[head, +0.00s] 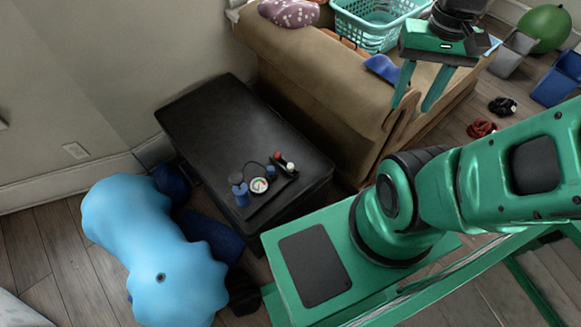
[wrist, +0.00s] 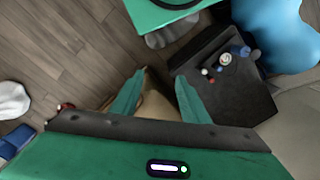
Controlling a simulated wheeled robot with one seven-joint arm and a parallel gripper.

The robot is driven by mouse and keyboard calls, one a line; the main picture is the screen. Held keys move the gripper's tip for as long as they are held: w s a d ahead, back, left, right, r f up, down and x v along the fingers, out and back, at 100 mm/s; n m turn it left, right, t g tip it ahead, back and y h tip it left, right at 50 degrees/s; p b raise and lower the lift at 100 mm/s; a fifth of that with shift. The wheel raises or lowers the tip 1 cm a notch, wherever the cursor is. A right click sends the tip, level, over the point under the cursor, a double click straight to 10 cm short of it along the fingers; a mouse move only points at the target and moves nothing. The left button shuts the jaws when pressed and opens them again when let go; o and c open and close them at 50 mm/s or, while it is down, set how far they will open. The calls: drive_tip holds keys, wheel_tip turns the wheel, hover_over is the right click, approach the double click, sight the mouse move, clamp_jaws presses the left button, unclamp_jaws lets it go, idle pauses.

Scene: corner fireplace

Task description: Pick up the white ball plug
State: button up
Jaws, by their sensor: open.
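The white ball plug (head: 290,167) is a small pale knob at the right end of a cluster of small items on the black table (head: 215,115). It appears as a tiny white spot in the wrist view (wrist: 204,72), near the table's edge. My gripper (head: 411,106) is open and empty, raised beside the sofa, well to the right of the table in the head view. In the wrist view my gripper (wrist: 160,76) has its fingers spread, with the plug off to the right of them.
Close to the plug are a red knob (head: 277,156), a round gauge (head: 259,185) and a blue bottle (head: 239,190). A tan sofa (head: 325,75) stands beside the table. A large light blue object (head: 145,240) lies on the floor at left.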

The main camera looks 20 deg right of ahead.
drive_tip(key=w+a+f+m, duration=0.2)
drive_tip(key=w+f+m, duration=0.1)
drive_tip(key=w+f, duration=1.35)
drive_tip(key=m+g+y, duration=0.2)
drive_tip(key=m+y, duration=0.2)
hover_over(291, 165)
drive_tip(key=w+d, duration=0.1)
drive_tip(key=d, duration=0.2)
wheel_tip(291, 165, down, 25)
drive_tip(key=shift+w+x, duration=0.2)
drive_tip(key=shift+x, duration=2.85)
drive_tip(key=shift+a, duration=0.15)
clamp_jaws()
drive_tip(key=shift+r+t, duration=0.1)
drive_tip(key=shift+t, duration=0.2)
